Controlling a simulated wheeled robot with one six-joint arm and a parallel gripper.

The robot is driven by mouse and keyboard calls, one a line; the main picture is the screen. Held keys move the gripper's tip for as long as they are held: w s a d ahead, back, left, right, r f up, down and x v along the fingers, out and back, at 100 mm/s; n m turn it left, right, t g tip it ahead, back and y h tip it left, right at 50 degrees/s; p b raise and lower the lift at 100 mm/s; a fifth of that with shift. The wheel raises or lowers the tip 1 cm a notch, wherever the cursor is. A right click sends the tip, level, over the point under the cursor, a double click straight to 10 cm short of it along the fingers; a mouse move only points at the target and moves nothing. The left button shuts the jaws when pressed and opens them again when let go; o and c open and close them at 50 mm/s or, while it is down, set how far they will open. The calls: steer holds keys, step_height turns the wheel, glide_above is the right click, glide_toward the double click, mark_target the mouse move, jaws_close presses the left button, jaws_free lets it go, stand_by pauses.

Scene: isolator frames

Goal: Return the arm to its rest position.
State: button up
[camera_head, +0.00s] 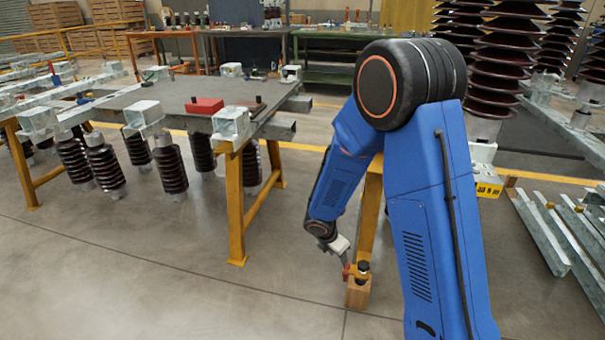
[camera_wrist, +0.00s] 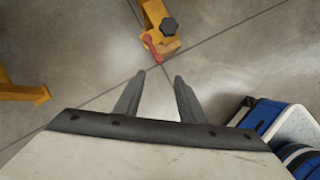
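My arm is blue with a black shoulder joint and reaches down in front of the workbench in the head view. My gripper (camera_head: 346,264) is low, close to the foot of a yellow post. In the wrist view my gripper (camera_wrist: 160,77) has its two grey fingers apart with only floor between them. Just beyond the fingertips is a black knob (camera_wrist: 169,25) with a red handle (camera_wrist: 152,47) on a yellow post. I cannot tell whether my gripper touches the handle.
A grey workbench (camera_head: 160,98) on yellow legs carries metal brackets and a red box (camera_head: 204,106). Brown ribbed insulators (camera_head: 170,165) hang under it. The floor (camera_head: 180,285) at front left is clear.

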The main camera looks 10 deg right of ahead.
steer(key=s+d+r+m, duration=0.4)
steer(key=s+r+m, duration=0.2)
steer(key=r, duration=0.5)
steer(key=s+d+r+m, duration=0.4)
steer(key=s+r+m, duration=0.25)
steer(key=r, duration=0.45)
steer(key=s+r+m+y, duration=0.1)
steer(key=s+r+m, duration=0.2)
steer(key=s, duration=0.3)
steer(key=s+r+m+t+y, duration=0.1)
steer(key=s+r+m, duration=0.2)
steer(key=s+m, duration=0.2)
steer(key=s+a+r+m+t+y, duration=0.1)
steer(key=s+r+m, duration=0.3)
steer(key=s, duration=0.4)
steer(key=shift+y, duration=0.3)
